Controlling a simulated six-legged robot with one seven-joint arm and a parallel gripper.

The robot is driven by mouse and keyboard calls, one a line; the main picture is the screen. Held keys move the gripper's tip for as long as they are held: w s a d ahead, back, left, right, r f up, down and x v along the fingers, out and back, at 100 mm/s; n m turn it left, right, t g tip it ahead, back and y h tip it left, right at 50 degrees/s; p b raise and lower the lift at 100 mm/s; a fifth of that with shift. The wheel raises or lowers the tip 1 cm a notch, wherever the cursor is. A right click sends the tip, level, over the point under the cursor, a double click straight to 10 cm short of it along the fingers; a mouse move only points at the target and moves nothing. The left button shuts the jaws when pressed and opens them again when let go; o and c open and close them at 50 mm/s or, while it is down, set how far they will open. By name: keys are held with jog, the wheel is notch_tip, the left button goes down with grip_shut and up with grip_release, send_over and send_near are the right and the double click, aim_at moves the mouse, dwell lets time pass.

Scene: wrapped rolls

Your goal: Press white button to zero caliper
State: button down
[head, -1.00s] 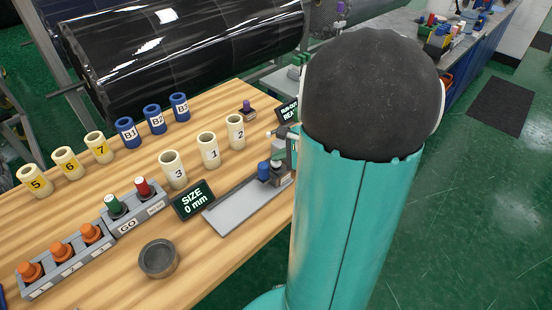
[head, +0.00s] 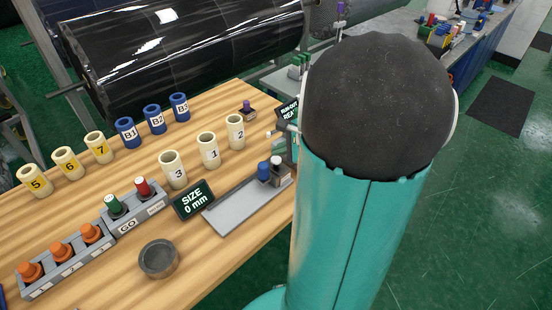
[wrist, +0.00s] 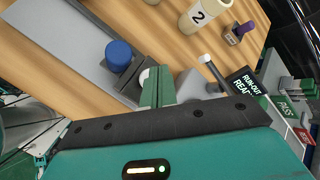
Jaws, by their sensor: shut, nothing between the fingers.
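The caliper is a long grey tray-like base (head: 238,207) on the wooden table, with a display (head: 193,201) beside it reading "SIZE 0 mm". A blue knob (head: 263,171) and a white button (head: 276,160) stand on dark blocks at its far right end. In the head view my arm hides most of the gripper.
Numbered cream rolls (head: 210,150) and blue rolls (head: 154,119) stand behind the caliper. A run-out display (wrist: 243,83) and a white-tipped grey lever (wrist: 205,60) are close to my gripper. A button box (head: 128,212) and a round dark dish (head: 158,259) are at left.

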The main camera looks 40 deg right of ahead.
aim_at(280, 161)
jog(key=shift+r, duration=0.15)
jog(key=shift+r, duration=2.4)
